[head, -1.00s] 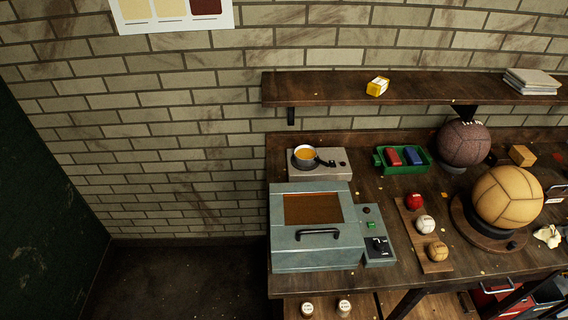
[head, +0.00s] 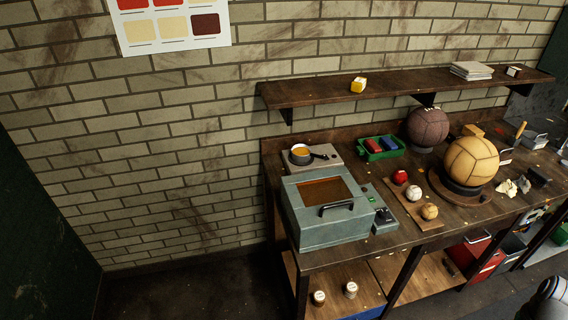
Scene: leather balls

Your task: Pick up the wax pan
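The wax pan (head: 300,154) is a small dark-grey pan with orange-yellow wax in it. It sits on a pale hot plate (head: 322,163) at the back left of the workbench, behind a grey-green box oven with a window. Its dark handle (head: 322,156) points to the right. A pale and dark rounded machine part shows at the bottom right corner of the head view; I cannot tell whether it belongs to my arm. My gripper's fingers are not in view.
The oven (head: 322,212) stands at the bench's front left. Small balls sit on a wooden strip (head: 421,217). A tan ball (head: 471,163) rests on a stand. A shelf (head: 405,90) hangs above. Floor left of the bench is clear.

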